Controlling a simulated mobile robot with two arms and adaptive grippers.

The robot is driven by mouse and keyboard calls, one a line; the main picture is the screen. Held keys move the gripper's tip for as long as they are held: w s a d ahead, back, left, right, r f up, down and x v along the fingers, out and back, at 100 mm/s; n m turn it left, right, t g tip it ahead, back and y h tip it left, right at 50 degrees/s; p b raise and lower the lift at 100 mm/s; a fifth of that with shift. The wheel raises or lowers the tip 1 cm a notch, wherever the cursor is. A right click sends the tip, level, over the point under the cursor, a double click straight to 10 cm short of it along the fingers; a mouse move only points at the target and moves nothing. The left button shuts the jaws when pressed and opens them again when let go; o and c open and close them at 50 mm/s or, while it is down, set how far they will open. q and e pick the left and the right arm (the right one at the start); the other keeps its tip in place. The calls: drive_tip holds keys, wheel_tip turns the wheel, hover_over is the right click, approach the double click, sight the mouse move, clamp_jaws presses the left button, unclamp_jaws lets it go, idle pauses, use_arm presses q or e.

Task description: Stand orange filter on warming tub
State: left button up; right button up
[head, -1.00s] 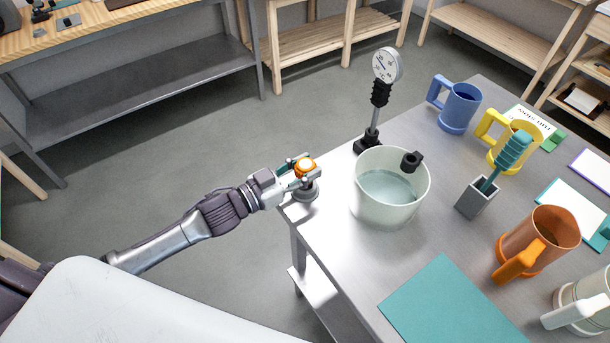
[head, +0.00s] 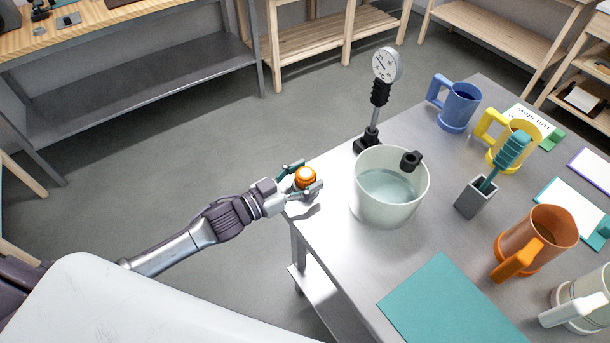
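A small round orange piece (head: 305,177), which looks like the orange filter, is at the near left corner of the metal table. My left gripper (head: 309,174) has its fingers on either side of it. I cannot tell whether they touch it. What is under the orange piece is mostly hidden by the fingers. The warming tub looks to be the pale round tub (head: 362,207) with liquid in it, just right of the gripper. A black clip sits on its rim. My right gripper is not in view.
A dial gauge on a stand (head: 386,66) rises behind the tub. A grey holder with a teal brush (head: 476,197), a blue mug (head: 460,106), a yellow mug (head: 514,134) and an orange mug (head: 540,240) stand to the right. A teal mat (head: 452,300) lies in front.

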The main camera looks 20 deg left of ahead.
sight(301, 185)
use_arm(q)
drive_tip(key=shift+s+a+f+b, duration=0.1)
drive_tip(key=shift+s+a+b, duration=0.1)
drive_tip(key=shift+b, duration=0.2)
drive_tip(key=v, duration=0.1)
drive_tip(key=b+v, duration=0.1)
drive_tip(key=v, duration=0.1)
drive_tip(key=b+v, duration=0.1)
drive_tip(key=v, duration=0.1)
drive_tip(key=shift+s+d+f, duration=0.2)
drive_tip(key=shift+s+f, duration=0.05)
drive_tip(key=shift+f, duration=0.1)
drive_tip(key=v, duration=0.8)
drive_tip(key=shift+r+b, duration=0.4)
drive_tip(key=shift+r, duration=0.05)
